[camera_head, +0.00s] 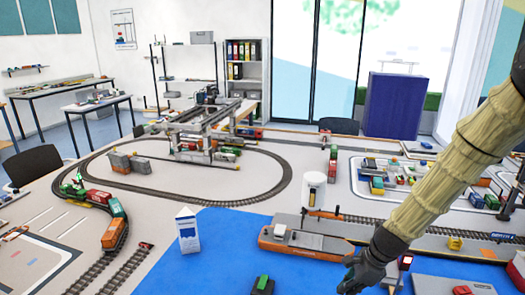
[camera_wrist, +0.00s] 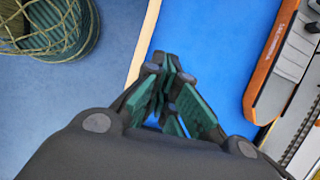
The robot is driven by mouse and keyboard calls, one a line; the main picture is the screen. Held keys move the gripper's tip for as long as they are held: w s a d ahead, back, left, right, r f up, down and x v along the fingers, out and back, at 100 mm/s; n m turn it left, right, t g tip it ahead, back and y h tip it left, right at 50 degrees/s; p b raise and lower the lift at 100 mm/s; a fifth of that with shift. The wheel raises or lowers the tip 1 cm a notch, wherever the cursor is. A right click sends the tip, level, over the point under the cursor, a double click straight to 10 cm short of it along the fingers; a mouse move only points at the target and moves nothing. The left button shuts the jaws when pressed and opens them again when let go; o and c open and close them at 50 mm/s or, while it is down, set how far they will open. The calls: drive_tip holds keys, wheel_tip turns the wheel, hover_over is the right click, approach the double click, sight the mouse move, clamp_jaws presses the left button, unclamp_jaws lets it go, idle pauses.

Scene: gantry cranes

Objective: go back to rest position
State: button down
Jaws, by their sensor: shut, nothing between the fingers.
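My gripper (camera_head: 347,288) shows at the bottom of the head view, at the end of my beige-sleeved arm, which comes in from the right. It is over the blue water area of the layout table, just in front of the orange ship (camera_head: 305,243). In the wrist view my gripper (camera_wrist: 172,62) has its green-padded fingers drawn together at the tips, with nothing between them. The wooden table edge (camera_wrist: 144,45) passes just left of the fingers there, and the ship's orange hull (camera_wrist: 270,65) lies to the right, apart from them.
A white carton-like tower (camera_head: 188,232) and a small dark-green boat (camera_head: 263,285) are on the blue surface. A gantry crane (camera_head: 205,130) stands inside the oval track. A train (camera_head: 100,200) sits on the left curve. Blue floor (camera_wrist: 60,110) lies beyond the table edge.

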drive_tip(key=shift+n+g+h, duration=0.3)
drive_tip(key=shift+n, duration=0.5)
drive_tip(key=f, duration=0.1)
drive_tip(key=s+f, duration=0.1)
drive_tip(key=f, duration=0.1)
drive_tip(key=s+f, duration=0.1)
drive_tip(key=shift+s+f, duration=0.15)
drive_tip(key=shift+f, duration=0.2)
drive_tip(key=s+f+n+h, duration=0.1)
drive_tip(key=s+f+n, duration=0.5)
drive_tip(key=s, duration=0.4)
drive_tip(key=s+a+f+n+h, duration=0.1)
drive_tip(key=s+f+n, duration=0.5)
drive_tip(key=s, duration=0.4)
drive_tip(key=s+a+f+n+h, duration=0.1)
drive_tip(key=s+f+n, duration=0.5)
drive_tip(key=s, duration=0.4)
drive_tip(key=shift+s+a+f+g, duration=0.15)
drive_tip(key=shift+s+f+g, duration=0.15)
drive_tip(key=shift+s+f, duration=0.1)
